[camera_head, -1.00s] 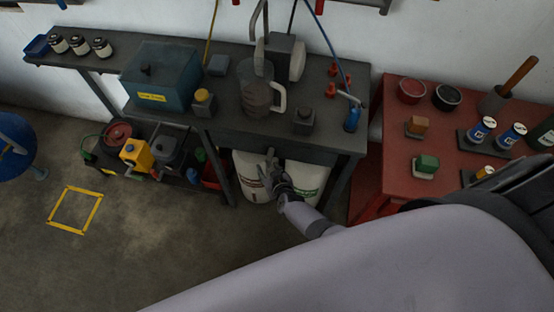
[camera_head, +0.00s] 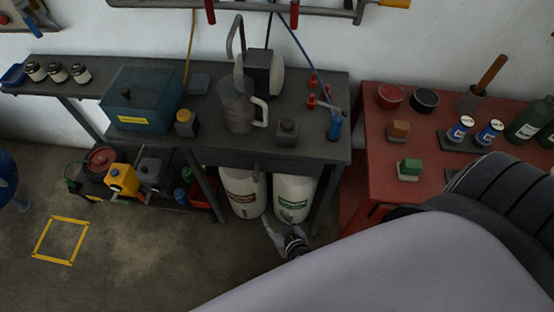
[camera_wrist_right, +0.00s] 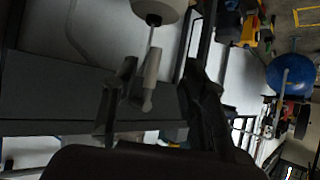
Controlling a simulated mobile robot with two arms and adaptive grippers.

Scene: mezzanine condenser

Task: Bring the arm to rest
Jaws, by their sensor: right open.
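My right forearm crosses the lower right of the head view. My left gripper is out of view.
The dark workbench (camera_head: 180,148) carries a clear jug (camera_head: 237,108), a teal box (camera_head: 140,98) and a blue torch (camera_head: 335,128). A red table (camera_head: 375,172) with jars and blocks stands at right. Floor is free around the yellow square (camera_head: 60,240).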

